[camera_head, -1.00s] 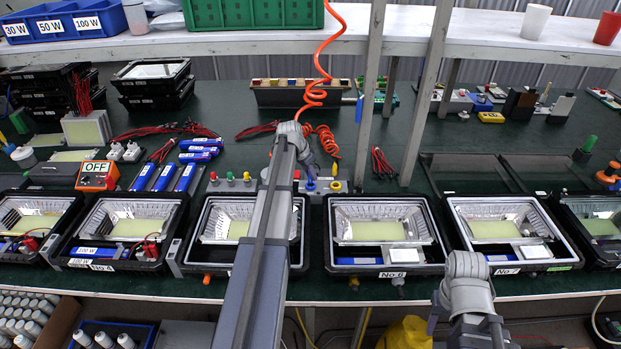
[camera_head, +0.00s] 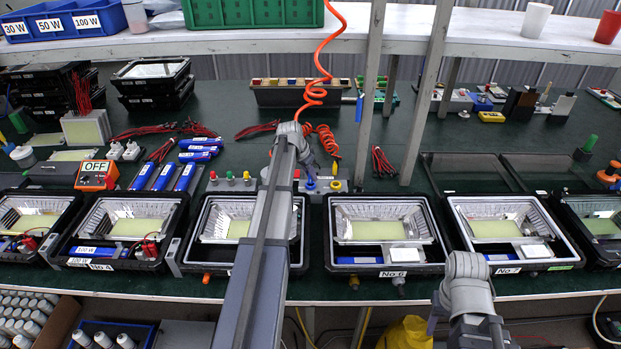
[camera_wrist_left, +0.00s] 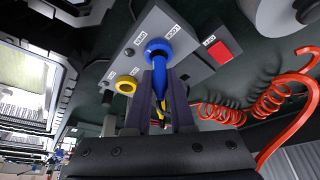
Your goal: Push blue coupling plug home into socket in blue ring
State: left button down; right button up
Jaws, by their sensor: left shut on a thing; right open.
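The blue coupling plug (camera_wrist_left: 160,77) is between the fingers of my left gripper (camera_wrist_left: 161,88), which is shut on it. In the left wrist view its front end meets the blue ring (camera_wrist_left: 158,48) on the grey socket box (camera_wrist_left: 187,50). The fingers partly hide the plug, and I cannot tell how deep it sits. In the head view my left gripper (camera_head: 313,164) is above the blue ring (camera_head: 311,185) on the box. My right gripper (camera_head: 433,322) shows only in small part at the lower right, open and away from the plug.
A yellow ring (camera_wrist_left: 126,85) and a red button (camera_wrist_left: 219,52) sit on or beside the box. A coiled orange hose (camera_wrist_left: 271,102) hangs close to my left gripper. Floodlight housings, such as No 6 (camera_head: 383,268), line the bench front. A grey upright (camera_head: 426,95) stands to the right.

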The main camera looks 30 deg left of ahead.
pick_arm(q)
jog(key=shift+f+b, duration=0.85)
dwell(0.7)
jog(key=shift+r, duration=0.1)
notch_tip(320, 180, up, 8)
jog(key=p, duration=0.8)
jog(key=shift+r+p, duration=0.25)
jog(key=shift+p, duration=0.1)
jog(key=shift+f, duration=0.25)
notch_tip(320, 180, down, 6)
jog(key=b, duration=0.6)
jog(key=shift+r, duration=0.2)
jog(key=shift+f+b, duration=1.3)
dwell(0.5)
jog(key=shift+r, duration=0.15)
jog(key=shift+r+p, duration=0.95)
jog(key=shift+p, duration=0.1)
